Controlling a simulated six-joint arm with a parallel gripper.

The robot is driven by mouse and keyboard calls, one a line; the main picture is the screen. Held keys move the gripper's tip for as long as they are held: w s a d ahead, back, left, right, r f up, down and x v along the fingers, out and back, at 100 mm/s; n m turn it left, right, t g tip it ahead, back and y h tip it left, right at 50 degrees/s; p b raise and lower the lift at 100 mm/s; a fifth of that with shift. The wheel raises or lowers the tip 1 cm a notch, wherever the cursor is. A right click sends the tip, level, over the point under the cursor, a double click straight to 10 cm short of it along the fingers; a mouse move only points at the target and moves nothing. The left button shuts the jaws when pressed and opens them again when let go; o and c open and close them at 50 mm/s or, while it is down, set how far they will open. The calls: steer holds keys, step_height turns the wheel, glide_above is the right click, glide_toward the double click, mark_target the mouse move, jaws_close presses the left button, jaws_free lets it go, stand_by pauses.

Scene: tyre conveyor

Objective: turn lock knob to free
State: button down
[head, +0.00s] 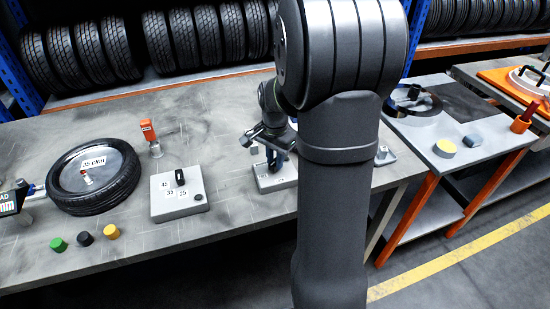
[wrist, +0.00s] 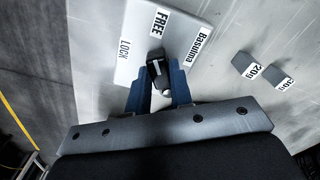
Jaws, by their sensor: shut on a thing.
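The lock knob (wrist: 155,69) is small and black with a pale mark on top. It stands on a light plate (wrist: 128,75) with the labels LOCK (wrist: 125,48) and FREE (wrist: 160,22). The pale mark runs roughly up the picture, towards FREE; its exact angle is hard to tell. My gripper (wrist: 157,85) has its blue fingers on both sides of the knob and is shut on it. In the head view my gripper (head: 273,160) is down at the plate (head: 268,182), and the knob is hidden there.
A tyre (head: 95,190), a grey box with a black switch (head: 180,207), and several coloured buttons (head: 84,239) are on the bench at left. An orange-handled tool (head: 149,132) stands behind. Small weights (wrist: 247,65) lie right of the plate. Tyre racks line the back.

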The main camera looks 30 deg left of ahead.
steer(key=shift+m, duration=1.2)
steer(key=c, duration=1.3)
jaws_free()
step_height(320, 180, up, 18)
steer(key=shift+f, duration=0.25)
steer(key=shift+f, duration=0.1)
step_height(320, 180, down, 17)
steer(key=shift+f, duration=0.2)
